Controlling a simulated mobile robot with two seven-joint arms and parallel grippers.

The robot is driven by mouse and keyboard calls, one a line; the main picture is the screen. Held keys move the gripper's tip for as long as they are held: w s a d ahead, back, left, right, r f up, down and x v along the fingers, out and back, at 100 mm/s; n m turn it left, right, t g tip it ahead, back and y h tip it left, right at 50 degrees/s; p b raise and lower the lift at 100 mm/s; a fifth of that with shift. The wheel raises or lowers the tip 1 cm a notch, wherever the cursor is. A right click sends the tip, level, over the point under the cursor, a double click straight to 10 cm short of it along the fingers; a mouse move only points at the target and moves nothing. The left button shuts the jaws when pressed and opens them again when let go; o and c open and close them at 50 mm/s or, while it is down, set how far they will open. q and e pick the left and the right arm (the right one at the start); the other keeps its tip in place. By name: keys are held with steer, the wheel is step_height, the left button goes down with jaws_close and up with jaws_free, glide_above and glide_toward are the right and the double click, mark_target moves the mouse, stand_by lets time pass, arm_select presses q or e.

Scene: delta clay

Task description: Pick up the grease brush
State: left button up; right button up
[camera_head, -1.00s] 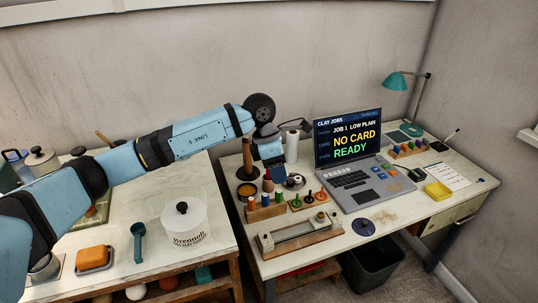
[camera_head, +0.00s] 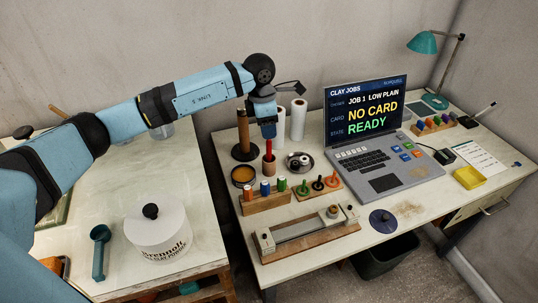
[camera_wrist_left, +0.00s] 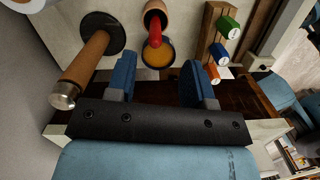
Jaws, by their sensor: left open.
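A red-handled brush (camera_head: 268,149) stands upright in a small tan cup (camera_head: 268,168) on the right-hand desk. Its red handle also shows in the left wrist view (camera_wrist_left: 155,32), with its lower end hidden. A round pot of orange-brown grease (camera_head: 243,175) stands beside the cup. My left gripper (camera_head: 267,131) is just above the brush, pointing down. In the left wrist view its two blue fingers (camera_wrist_left: 158,68) are apart with nothing held between them, and the red handle lies beyond the gap. My right gripper is not in view.
A dark-based wooden roll holder (camera_head: 243,138) and white rolls (camera_head: 298,118) stand close behind. Racks of coloured pegs (camera_head: 265,200), a metal dish (camera_head: 299,161) and a laptop (camera_head: 375,150) surround the spot. A white powder tub (camera_head: 158,232) stands on the left table.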

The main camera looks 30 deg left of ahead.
mark_target(270, 148)
arm_select(q)
steer(key=f, duration=0.6)
steer(key=w+f, duration=0.1)
steer(key=f, duration=0.2)
steer(key=shift+d+b, duration=0.1)
steer(key=shift+b, duration=0.2)
steer(key=shift+s+r, duration=0.1)
jaws_close()
